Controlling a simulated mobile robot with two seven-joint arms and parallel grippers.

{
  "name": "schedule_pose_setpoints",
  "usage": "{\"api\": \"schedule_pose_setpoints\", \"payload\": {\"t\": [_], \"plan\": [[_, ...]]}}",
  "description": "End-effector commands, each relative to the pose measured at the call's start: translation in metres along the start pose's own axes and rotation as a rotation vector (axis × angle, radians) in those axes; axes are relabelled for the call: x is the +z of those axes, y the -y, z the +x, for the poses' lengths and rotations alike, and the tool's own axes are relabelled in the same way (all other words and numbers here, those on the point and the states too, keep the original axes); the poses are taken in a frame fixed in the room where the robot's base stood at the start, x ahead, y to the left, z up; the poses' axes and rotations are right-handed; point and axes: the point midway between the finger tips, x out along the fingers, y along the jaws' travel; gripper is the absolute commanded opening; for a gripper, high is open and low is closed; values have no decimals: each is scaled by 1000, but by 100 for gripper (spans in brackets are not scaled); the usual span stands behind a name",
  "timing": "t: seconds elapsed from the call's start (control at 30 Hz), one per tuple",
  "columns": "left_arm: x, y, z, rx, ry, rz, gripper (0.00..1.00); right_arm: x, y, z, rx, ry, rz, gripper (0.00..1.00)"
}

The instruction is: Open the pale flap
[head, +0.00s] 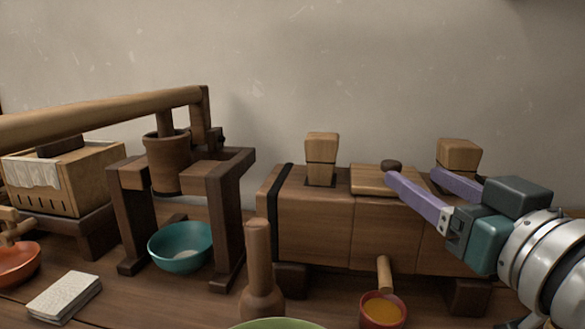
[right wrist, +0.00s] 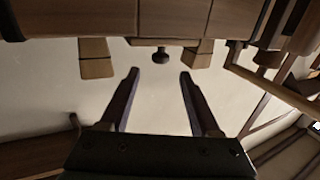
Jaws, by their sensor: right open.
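The pale flap (head: 374,182) is a light wood panel with a dark round knob (head: 391,164). It lies flat on top of a long wooden block (head: 320,222), so it looks closed. My right gripper (head: 411,172) comes in from the right, with its two purple fingers spread. One fingertip shows close to the knob in the head view; whether it touches cannot be told. In the right wrist view the open gripper (right wrist: 160,72) has the knob (right wrist: 160,55) ahead, between and just beyond the fingertips. My left gripper is not in view.
Wooden wedges (head: 321,158) (head: 460,154) stand up from the block on both sides of the flap. A beam press (head: 165,160) and teal bowl (head: 180,247) are left.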

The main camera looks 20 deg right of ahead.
Motion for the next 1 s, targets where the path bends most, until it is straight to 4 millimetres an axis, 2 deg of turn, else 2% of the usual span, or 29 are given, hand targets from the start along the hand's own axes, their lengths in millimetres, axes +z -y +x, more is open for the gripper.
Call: {"api": "schedule_pose_setpoints", "payload": {"t": [0.2, 0.4, 0.53, 0.8, 0.87, 1.0], "plan": [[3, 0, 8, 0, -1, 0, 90, 1, 0, 40, 0, -2, -1, 63], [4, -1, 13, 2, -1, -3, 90, 1, 0, 65, 0, 0, -1, 63], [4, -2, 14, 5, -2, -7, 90, 1, 0, 72, -1, 2, -1, 63], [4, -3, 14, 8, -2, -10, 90, 1, 0, 74, -1, 3, -1, 63], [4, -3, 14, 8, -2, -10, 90, 1, 0, 74, -1, 3, -1, 59], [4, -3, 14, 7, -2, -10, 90, 1, 0, 74, -1, 3, -1, 43]]}}
